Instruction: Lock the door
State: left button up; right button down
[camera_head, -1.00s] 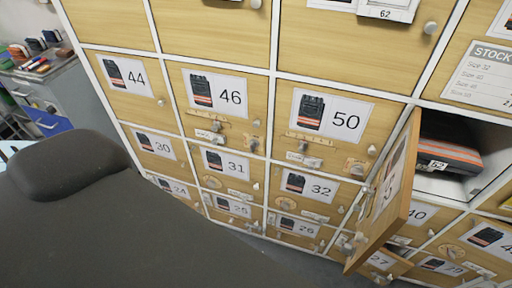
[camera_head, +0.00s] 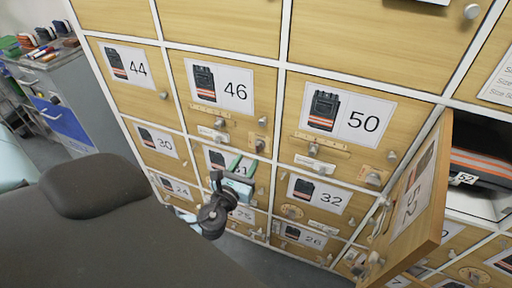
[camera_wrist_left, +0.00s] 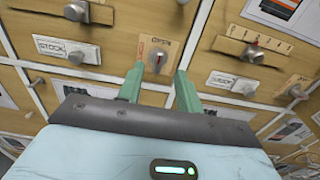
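Door 46 (camera_head: 236,78) is flush in the locker wall. Its lock knob (camera_head: 261,144) sits on a small wooden plate at the lower right. My left gripper (camera_head: 236,166) is in front of door 31, just below and left of that knob in the head view. In the left wrist view its two green fingers are apart, and the lock knob (camera_wrist_left: 157,62) shows beyond and between the tips. Its plate bears a red mark at left and lettering on top. No contact with the knob can be made out. My right gripper is out of view.
Door 52 (camera_head: 421,195) stands swung open at the right, beside a compartment holding folded workwear (camera_head: 484,162). Door 50 (camera_head: 343,115) adjoins door 46, with its own lock and slider. A grey cabinet (camera_head: 62,95) stands at the far left.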

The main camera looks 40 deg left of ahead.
aim_at(256, 146)
pick_arm(q)
jog(key=x, duration=0.7)
jog(key=shift+w, duration=0.3)
grip_shut()
